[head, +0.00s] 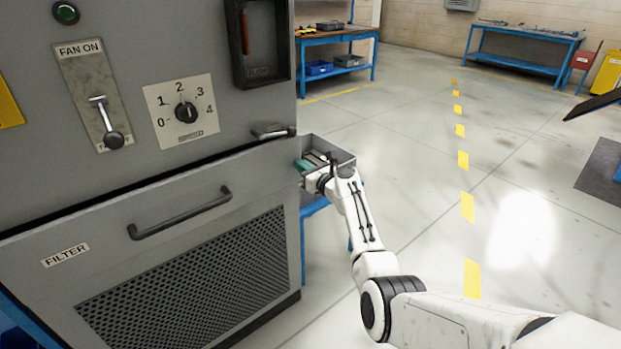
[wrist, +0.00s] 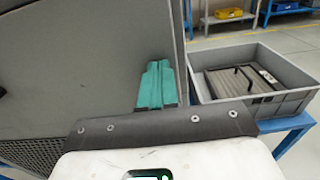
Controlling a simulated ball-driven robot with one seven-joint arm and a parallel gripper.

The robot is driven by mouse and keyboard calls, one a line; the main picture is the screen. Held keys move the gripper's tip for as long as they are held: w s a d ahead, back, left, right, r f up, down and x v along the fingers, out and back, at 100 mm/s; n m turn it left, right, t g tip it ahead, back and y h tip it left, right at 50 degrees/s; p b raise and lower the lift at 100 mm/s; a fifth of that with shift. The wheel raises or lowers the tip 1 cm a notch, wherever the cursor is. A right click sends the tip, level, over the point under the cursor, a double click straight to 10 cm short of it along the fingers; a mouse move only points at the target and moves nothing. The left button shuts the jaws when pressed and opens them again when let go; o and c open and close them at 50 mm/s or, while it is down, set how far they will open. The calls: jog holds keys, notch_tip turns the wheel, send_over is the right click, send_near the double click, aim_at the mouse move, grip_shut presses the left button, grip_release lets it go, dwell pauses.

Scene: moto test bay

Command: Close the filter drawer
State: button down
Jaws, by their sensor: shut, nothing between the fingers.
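The filter drawer (head: 95,240) is the lower front of the grey cabinet, with a FILTER label, a dark bar handle (head: 180,213) and a mesh panel. A dark gap runs along its top edge, and the front seems to stand slightly out; how far I cannot tell. My gripper (head: 303,165) is at the drawer's right edge, away from the handle. In the wrist view its teal fingers (wrist: 156,84) are together and empty, beside the grey front, whose mesh shows at lower left. I cannot tell whether they touch it.
A grey bin (wrist: 285,102) holding a dark-handled item stands on a blue stand right of the cabinet. Above the drawer are a dial (head: 186,112), a FAN ON lever (head: 105,120) and a small dark handle (head: 273,131). Open floor lies to the right.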

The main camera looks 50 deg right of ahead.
jog(key=shift+r+x, duration=0.2)
jog(key=shift+x, duration=0.8)
